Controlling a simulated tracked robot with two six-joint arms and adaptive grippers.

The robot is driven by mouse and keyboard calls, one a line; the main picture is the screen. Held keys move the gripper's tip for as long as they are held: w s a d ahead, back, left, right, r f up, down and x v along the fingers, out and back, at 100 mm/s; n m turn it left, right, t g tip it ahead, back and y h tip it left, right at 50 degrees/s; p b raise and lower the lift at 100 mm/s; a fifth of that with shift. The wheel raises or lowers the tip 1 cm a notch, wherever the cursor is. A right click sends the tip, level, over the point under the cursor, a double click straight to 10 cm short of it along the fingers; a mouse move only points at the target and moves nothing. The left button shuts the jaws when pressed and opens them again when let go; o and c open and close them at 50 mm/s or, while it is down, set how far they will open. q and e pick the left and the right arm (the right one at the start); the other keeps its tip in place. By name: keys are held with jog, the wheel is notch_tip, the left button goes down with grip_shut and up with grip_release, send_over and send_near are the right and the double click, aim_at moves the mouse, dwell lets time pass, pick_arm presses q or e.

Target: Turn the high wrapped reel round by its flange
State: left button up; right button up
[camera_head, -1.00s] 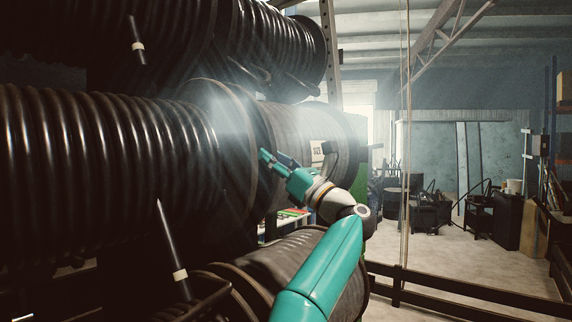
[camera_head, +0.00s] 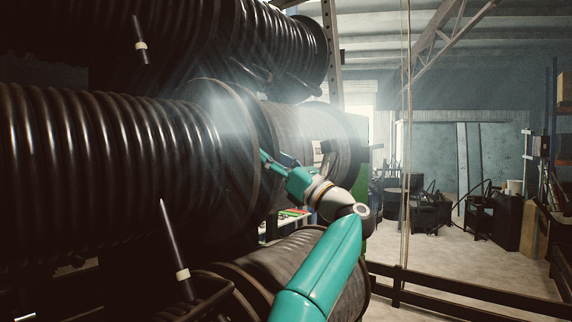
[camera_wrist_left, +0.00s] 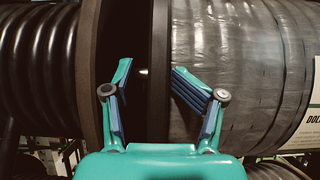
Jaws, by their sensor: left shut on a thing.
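The high wrapped reel (camera_head: 305,125) lies on its side in the rack, a grey wrapped drum with a pale label (camera_head: 318,153). Its dark flange (camera_wrist_left: 158,60) stands upright as a thin disc in the left wrist view, at the left end of the wrapping (camera_wrist_left: 225,60). My left gripper (camera_wrist_left: 152,70) has one finger on each side of this flange and is shut on its edge. In the head view the left gripper (camera_head: 272,160) reaches the reel's near left end, and its fingertips are partly hard to make out. My right gripper is in neither view.
A reel of black ribbed hose (camera_head: 110,150) sits close to the left, its end flange (camera_head: 225,110) beside the gripped one. More hose (camera_head: 265,45) is above, and another reel (camera_head: 290,260) lies below my arm. A dark rail (camera_head: 470,295) crosses the lower right.

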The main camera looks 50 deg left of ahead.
pick_arm(q)
jog(key=shift+d, duration=0.65)
jog(key=shift+w+d+r, duration=0.1)
jog(key=shift+w+d, duration=0.15)
jog(key=shift+d, duration=0.3)
jog(key=shift+w+d, duration=0.2)
jog(key=shift+d, duration=0.3)
jog(key=shift+w+d+r, duration=0.1)
jog(key=shift+w+d, duration=0.15)
jog(key=shift+d, duration=0.55)
jog(key=shift+w+d+r, duration=0.1)
jog(key=shift+w+d, duration=0.1)
jog(key=shift+d, duration=0.6)
jog(key=shift+w+d, duration=0.25)
jog(key=shift+d, duration=0.55)
jog(key=shift+s, duration=0.1)
